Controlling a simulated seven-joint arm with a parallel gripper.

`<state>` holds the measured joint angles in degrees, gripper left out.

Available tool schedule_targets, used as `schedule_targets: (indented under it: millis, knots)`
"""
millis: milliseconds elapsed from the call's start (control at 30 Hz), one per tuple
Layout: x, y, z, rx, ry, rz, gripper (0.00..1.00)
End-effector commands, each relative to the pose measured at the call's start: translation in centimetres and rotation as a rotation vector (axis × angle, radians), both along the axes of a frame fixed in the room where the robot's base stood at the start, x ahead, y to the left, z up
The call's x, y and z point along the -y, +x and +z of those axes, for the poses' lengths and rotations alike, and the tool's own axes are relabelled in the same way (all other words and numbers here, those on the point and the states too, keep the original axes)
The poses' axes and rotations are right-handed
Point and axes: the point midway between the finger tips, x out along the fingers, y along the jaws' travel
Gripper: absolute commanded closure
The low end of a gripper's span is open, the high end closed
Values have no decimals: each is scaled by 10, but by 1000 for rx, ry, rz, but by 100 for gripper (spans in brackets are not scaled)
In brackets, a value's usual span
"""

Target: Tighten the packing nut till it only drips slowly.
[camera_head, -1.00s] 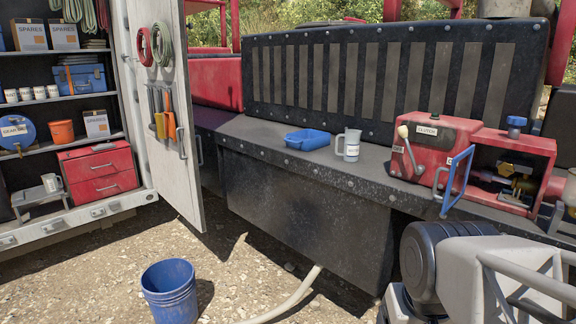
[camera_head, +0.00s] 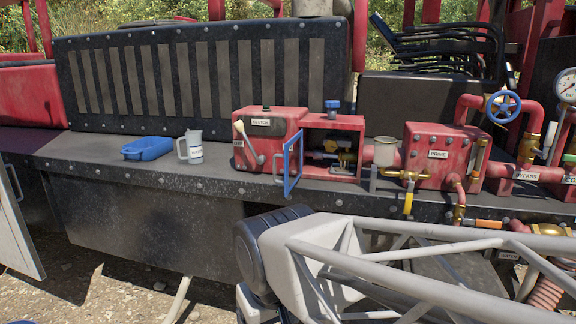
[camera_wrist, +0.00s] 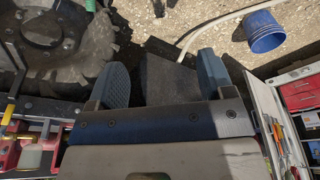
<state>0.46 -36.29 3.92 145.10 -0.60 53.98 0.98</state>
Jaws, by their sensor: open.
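A red pump housing (camera_head: 330,127) stands on the dark ledge in the head view. Its blue-framed door (camera_head: 292,165) hangs open, and brass fittings (camera_head: 345,158) show inside. They are small and partly in shadow, so I cannot tell which one is the packing nut or whether it drips. My gripper (camera_wrist: 163,82) is open and empty in the wrist view, with its two dark blue fingers spread apart. It points down past the dark ledge, away from the fittings. The head view does not show my gripper.
A blue tray (camera_head: 147,148) and a grey jug (camera_head: 191,148) stand on the ledge left of the housing. A red PRIME box (camera_head: 438,155) with pipes stands to the right. The wrist view shows a tyre (camera_wrist: 98,68) and a blue bucket (camera_wrist: 264,30).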

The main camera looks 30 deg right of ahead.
Motion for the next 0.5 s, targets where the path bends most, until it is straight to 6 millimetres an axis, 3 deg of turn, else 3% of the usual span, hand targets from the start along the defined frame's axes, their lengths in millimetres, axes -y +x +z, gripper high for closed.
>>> schedule_targets:
  millis: [267, 367, 500]
  knots:
    - [0, 3, 1, 5, 1, -2, 25]
    - [2, 11, 4, 21, 4, -6, 25]
    - [7, 37, 14, 76, 15, -23, 25]
